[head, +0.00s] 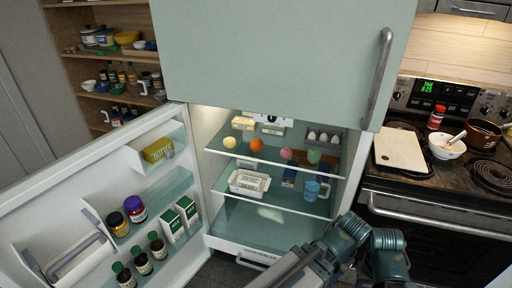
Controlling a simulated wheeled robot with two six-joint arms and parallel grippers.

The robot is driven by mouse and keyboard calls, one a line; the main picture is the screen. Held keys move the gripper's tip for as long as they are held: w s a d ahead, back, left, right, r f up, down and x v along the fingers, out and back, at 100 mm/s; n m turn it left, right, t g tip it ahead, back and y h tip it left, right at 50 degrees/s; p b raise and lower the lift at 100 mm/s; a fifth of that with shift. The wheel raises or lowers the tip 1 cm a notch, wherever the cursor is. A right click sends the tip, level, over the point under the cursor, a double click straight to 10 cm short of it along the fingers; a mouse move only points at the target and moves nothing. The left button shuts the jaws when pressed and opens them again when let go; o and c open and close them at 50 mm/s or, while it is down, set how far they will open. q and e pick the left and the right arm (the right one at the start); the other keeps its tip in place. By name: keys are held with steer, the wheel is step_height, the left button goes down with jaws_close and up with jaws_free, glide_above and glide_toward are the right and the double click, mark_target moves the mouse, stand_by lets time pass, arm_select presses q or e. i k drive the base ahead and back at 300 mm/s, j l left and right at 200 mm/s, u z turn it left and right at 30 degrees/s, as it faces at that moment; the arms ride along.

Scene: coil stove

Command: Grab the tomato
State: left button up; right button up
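The refrigerator's lower compartment (222,205) stands open. On its upper shelf sit several small round items: a pale yellow one (229,142), an orange one (256,145), a pinkish-red one (286,153) and a green one (313,156). The pinkish-red one may be the tomato, but it is too small to be sure. My teal and grey arm links (345,238) show at the lower right, in front of the refrigerator's bottom right corner. I see no gripper fingers on them. Neither gripper is in view.
The open door (90,190) at the left holds jars, bottles and cartons. A white tray (249,183) and a blue mug (314,190) stand on the lower shelf. An egg holder (322,138) is at the upper shelf's back right. The stove (440,215) stands to the right.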

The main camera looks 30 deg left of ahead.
mark_target(286, 153)
steer(key=i+j, duration=0.15)
steer(key=j, duration=0.15)
steer(key=i+j, duration=0.2)
steer(key=j, duration=0.15)
steer(key=i+j, duration=0.15)
steer(key=j, duration=0.15)
steer(key=i+j+z, duration=0.1)
steer(key=i+j, duration=0.1)
steer(key=j, duration=0.1)
